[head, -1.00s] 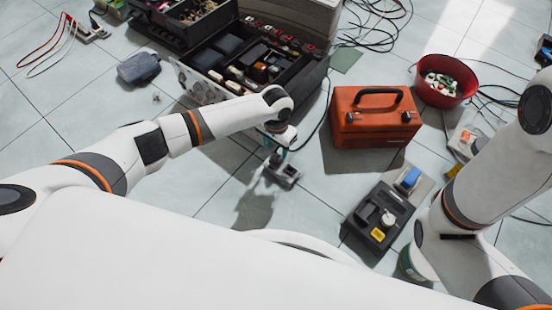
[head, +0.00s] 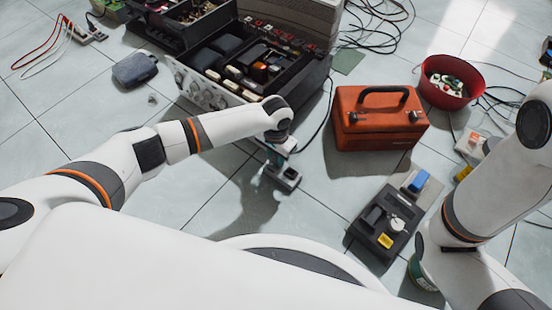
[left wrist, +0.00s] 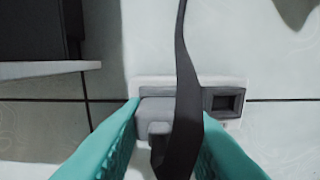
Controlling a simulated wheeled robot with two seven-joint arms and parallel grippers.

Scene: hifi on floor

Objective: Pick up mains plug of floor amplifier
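The mains plug (left wrist: 157,118) is a grey block with a black cable, seen in the left wrist view on a pale socket block (left wrist: 232,84) on the floor; it seems to sit in it. The socket block (head: 285,179) also shows in the head view, partly under my left gripper (head: 277,160). My left gripper points down, its teal fingers (left wrist: 170,125) apart on either side of the plug; the cable hides part of it, and firm contact cannot be told. The amplifier (head: 215,97) stands open behind, knobs on its front. My right gripper is out of view.
An orange toolbox (head: 380,125) stands right of the plug. A black device (head: 385,222) lies nearer, a red bowl (head: 450,82) farther right. Loose cables (head: 375,30) lie at the back. A grey pouch (head: 135,70) lies left. The tiles around the socket are mostly clear.

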